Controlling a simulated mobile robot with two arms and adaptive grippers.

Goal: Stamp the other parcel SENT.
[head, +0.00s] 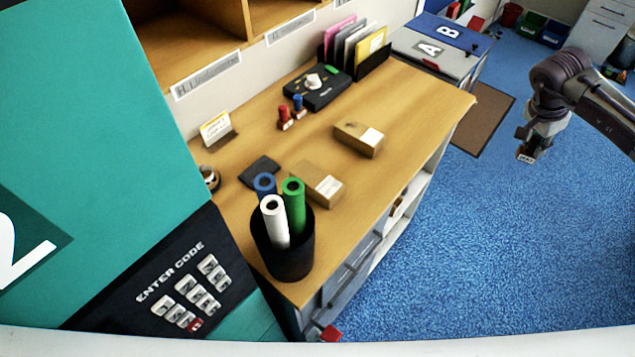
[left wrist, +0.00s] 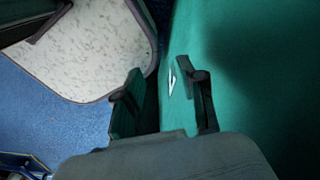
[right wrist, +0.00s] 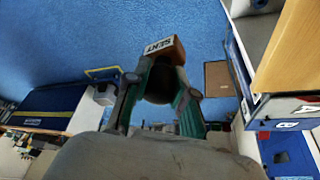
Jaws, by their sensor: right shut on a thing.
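Two brown parcels lie on the wooden desk (head: 415,115): one farther back (head: 352,136) and one nearer (head: 312,180), partly behind the pen pot. Each has a pale label on one part; any stamp mark is too small to read. My right gripper (head: 530,140) is out over the blue floor, right of the desk and apart from both parcels. In the right wrist view, my right gripper (right wrist: 160,95) is shut on the SENT stamp (right wrist: 160,47), a brown block with a white SENT label. My left gripper (left wrist: 165,90) is open and empty, beside a teal surface.
A black pot (head: 287,255) with rolled tubes stands at the desk's near end. A black stamp pad (head: 260,171), red stamp (head: 285,118), blue stamp (head: 298,106), scale (head: 317,90) and file rack (head: 372,68) stand on it. A teal keypad cabinet (head: 100,130) fills the left.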

